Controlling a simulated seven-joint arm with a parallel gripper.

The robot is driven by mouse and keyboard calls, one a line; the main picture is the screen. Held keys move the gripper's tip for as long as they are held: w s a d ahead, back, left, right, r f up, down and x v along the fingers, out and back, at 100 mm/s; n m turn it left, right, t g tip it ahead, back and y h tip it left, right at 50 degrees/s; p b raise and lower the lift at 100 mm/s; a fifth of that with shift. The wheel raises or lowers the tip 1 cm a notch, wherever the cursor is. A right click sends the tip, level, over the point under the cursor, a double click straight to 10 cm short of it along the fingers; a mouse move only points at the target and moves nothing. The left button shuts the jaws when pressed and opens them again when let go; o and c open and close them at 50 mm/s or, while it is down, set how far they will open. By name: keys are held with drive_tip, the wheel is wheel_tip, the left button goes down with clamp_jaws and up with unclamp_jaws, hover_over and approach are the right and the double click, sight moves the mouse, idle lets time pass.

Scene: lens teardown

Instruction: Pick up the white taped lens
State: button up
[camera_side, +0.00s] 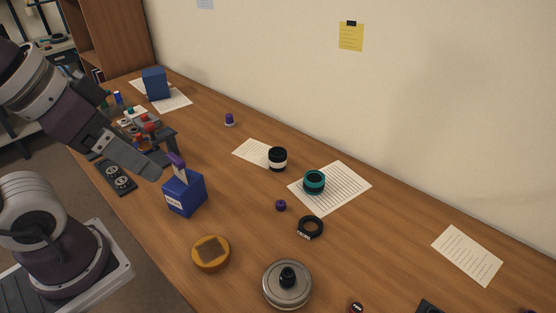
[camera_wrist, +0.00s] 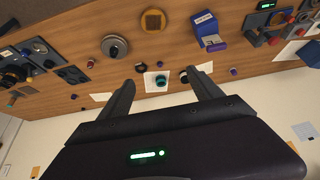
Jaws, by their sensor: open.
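The white taped lens (camera_side: 278,159), a short black cylinder with a white band, stands on the table at the edge of a sheet of paper. In the wrist view the white taped lens (camera_wrist: 184,76) shows small, just beside the right finger, which may hide part of it. My gripper (camera_wrist: 159,76) is open and empty, its two fingers wide apart, far from the lens.
A teal lens (camera_side: 314,182) stands on a printed sheet right of the taped lens. A small purple piece (camera_side: 281,205) and a black ring (camera_side: 310,227) lie nearer. A blue box (camera_side: 184,193), amber dish (camera_side: 211,253) and metal disc (camera_side: 287,285) stand in front. The wall is behind.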

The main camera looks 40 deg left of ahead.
drive_tip(key=n+g, duration=0.4)
drive_tip(key=n, duration=0.3)
hover_over(277, 152)
drive_tip(key=s, duration=0.2)
drive_tip(key=f, duration=2)
drive_tip(key=shift+w+d+f, duration=0.15)
drive_tip(key=shift+d+f, duration=0.1)
drive_tip(key=shift+d, duration=0.05)
drive_tip(key=shift+y, duration=0.5)
drive_tip(key=f, duration=0.4)
drive_tip(key=w+f, duration=0.1)
drive_tip(key=f, duration=0.3)
drive_tip(key=w+f, duration=0.1)
drive_tip(key=f, duration=0.3)
drive_tip(key=shift+a, duration=0.3)
drive_tip(key=shift+r, duration=0.1)
drive_tip(key=c, duration=1.6)
